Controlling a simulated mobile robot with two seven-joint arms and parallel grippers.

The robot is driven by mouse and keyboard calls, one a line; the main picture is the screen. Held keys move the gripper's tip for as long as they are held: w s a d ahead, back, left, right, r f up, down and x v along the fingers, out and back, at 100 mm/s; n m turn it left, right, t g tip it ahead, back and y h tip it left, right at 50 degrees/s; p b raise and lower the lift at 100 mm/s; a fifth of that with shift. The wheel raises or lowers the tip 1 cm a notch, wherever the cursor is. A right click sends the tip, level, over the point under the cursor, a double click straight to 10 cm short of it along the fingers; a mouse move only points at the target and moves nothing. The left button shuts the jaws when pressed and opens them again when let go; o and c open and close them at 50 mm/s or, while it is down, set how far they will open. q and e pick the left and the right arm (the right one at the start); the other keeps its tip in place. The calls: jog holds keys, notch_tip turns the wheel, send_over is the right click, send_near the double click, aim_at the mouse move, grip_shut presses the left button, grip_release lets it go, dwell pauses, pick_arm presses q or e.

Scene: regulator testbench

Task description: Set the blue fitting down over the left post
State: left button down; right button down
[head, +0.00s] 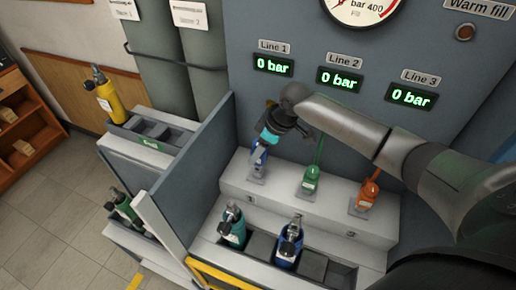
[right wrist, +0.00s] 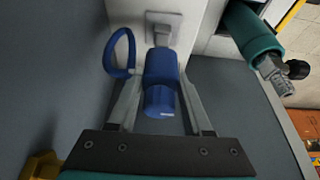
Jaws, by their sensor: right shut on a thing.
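The blue fitting (head: 260,157) is at the left station under the Line 1 display. In the right wrist view the blue fitting (right wrist: 161,82) has a blue hose loop at its side. My right gripper (head: 260,148) is shut on it, with a finger on each side in the right wrist view (right wrist: 160,92). The left post (right wrist: 162,36) stands on a small square plate (right wrist: 164,18), in line with the fitting's far end. The plate also shows in the head view (head: 256,181). How far the fitting encloses the post cannot be told. My left gripper is out of view.
A green fitting (head: 311,180) and an orange fitting (head: 369,193) stand on the same ledge to the right. A teal bottle (head: 233,228) and a blue bottle (head: 289,244) stand in front, lower down. A grey side panel (head: 190,180) is close on the left.

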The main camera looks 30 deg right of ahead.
jog(key=shift+p, duration=0.4)
dwell(0.3)
jog(key=shift+f+b, duration=0.85)
jog(key=shift+f, duration=1.05)
dwell(0.8)
jog(key=shift+c, duration=1.2)
grip_release()
jog(key=p+v, duration=0.1)
jog(key=v, duration=1.4)
jog(key=shift+s+p, duration=0.15)
jog(key=shift+p, duration=0.2)
jog(key=shift+r, duration=0.1)
